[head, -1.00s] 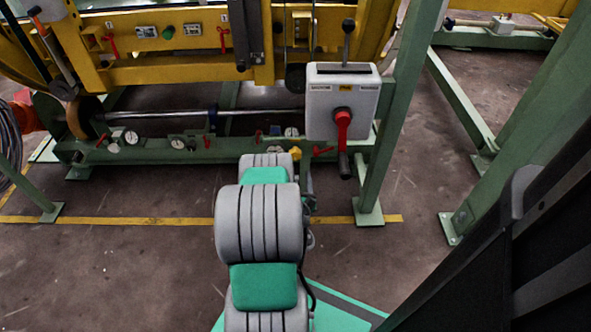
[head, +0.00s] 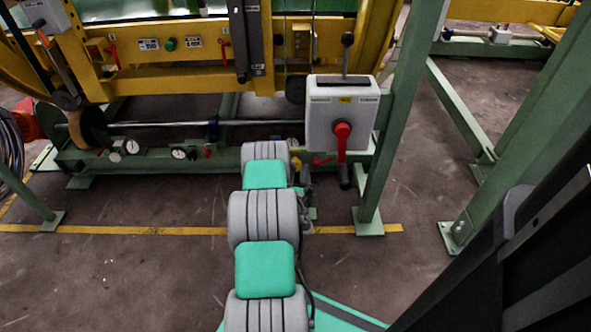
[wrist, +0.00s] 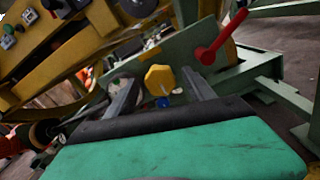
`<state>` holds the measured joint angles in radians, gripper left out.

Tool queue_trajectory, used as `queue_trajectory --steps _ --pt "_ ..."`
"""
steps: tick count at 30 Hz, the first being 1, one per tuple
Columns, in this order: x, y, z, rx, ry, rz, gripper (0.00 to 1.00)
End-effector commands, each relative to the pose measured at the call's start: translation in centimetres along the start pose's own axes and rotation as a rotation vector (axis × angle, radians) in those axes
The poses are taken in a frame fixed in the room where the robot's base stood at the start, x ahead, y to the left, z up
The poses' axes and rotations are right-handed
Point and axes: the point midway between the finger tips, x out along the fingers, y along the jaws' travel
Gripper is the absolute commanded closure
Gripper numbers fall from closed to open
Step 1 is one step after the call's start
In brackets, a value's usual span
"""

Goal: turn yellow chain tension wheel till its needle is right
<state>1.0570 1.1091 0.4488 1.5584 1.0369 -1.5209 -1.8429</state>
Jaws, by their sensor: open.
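The yellow wheel (wrist: 160,79) shows in the wrist view as a small faceted knob near a green beam. My gripper (wrist: 158,77) is open, with one dark finger on each side of the wheel in that view. I cannot tell whether the fingers touch it or how far it lies beyond them. A pale round dial shows partly behind the left finger; its needle is not readable. In the head view my arm hides the wheel and my gripper. White dials (head: 180,153) sit on the green beam (head: 225,158), their needles too small to read.
A red lever (wrist: 222,38) stands right of the wheel in the wrist view. A grey switch box (head: 342,110) with a red handle (head: 342,140) is right of my arm in the head view. Green posts (head: 400,120) stand beside it. The floor at lower left is clear.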

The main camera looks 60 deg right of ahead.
Motion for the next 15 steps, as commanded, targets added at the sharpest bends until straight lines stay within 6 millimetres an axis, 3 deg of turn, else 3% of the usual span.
queue_trajectory --steps 5,15 --pt "0.0 0.0 0.0 0.0 0.0 0.0 0.38" --pt "0.0 0.0 0.01 0.0 0.0 0.0 0.65"
